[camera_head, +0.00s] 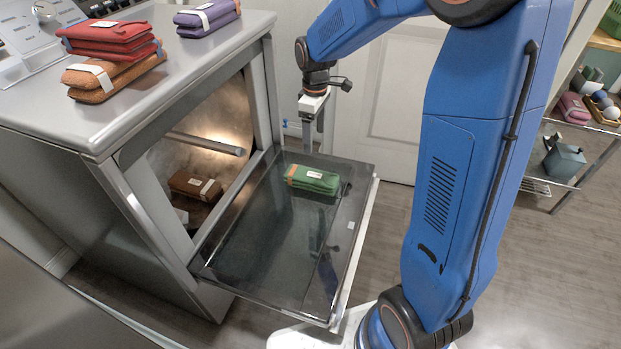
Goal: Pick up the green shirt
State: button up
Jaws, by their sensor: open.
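The green shirt (312,179) is folded into a small bundle with a white tag. It lies on the far part of the open, lowered washer door (262,262). My gripper (318,130) is above and just behind the shirt in the picture, pointing down. It is open and holds nothing that I can see. Its fingertips are small and partly hidden, so I cannot tell their exact height over the door. It appears apart from the shirt.
The washer (125,225) stands at left. A brown bundle (195,186) lies inside its drum. Red (112,38), orange (112,78) and purple (208,16) bundles lie on its top. A shelf rack (575,160) with items stands at right. A white panelled door (405,90) is behind my arm.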

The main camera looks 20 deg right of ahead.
jog(key=w+f, duration=0.1)
send_over(311, 174)
jog(key=f, duration=1.2)
jog(key=shift+s+d, duration=0.1)
jog(key=shift+d, duration=0.15)
jog(key=shift+a+f, duration=0.2)
jog(key=shift+f, duration=2.4)
jog(key=c, duration=1.3)
